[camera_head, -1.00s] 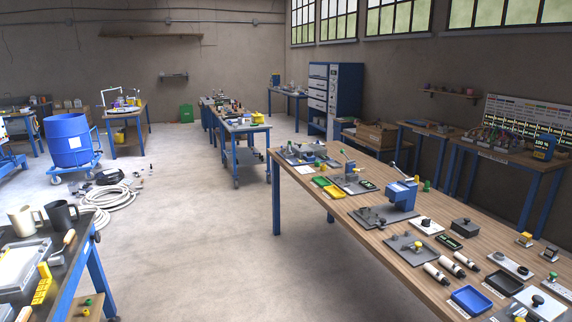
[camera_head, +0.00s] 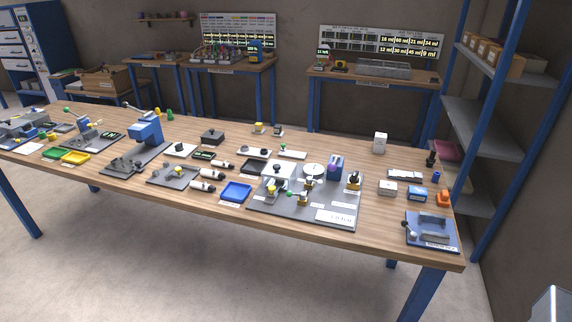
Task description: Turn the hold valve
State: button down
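A dark grey panel (camera_head: 264,212) lies on the long wooden table, right of centre. It carries a round white dial gauge (camera_head: 314,170), a blue-purple block (camera_head: 335,168) and several small valve-like fittings. One yellow and black fitting (camera_head: 353,181) sits near its right edge, and another (camera_head: 270,195) near its left. A brass fitting (camera_head: 303,200) stands near the front middle, with a small green knob beside it. The labels are too small to read, so I cannot tell which fitting is the hold valve.
The wooden table (camera_head: 410,165) also holds a blue tray (camera_head: 236,192), a blue press-like machine (camera_head: 147,132) and a blue-grey fixture (camera_head: 432,230) at its right end. A shelf rack (camera_head: 485,135) stands at the right. Bare floor (camera_head: 180,260) lies in front.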

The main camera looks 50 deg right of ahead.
aim_at(309, 180)
jog(key=u, duration=1)
jog(key=k, duration=0.1)
jog(key=z, duration=2.75)
jog(key=k, duration=0.45)
jog(key=u, duration=0.05)
jog(key=i, duration=0.5)
jog(key=z, duration=0.1)
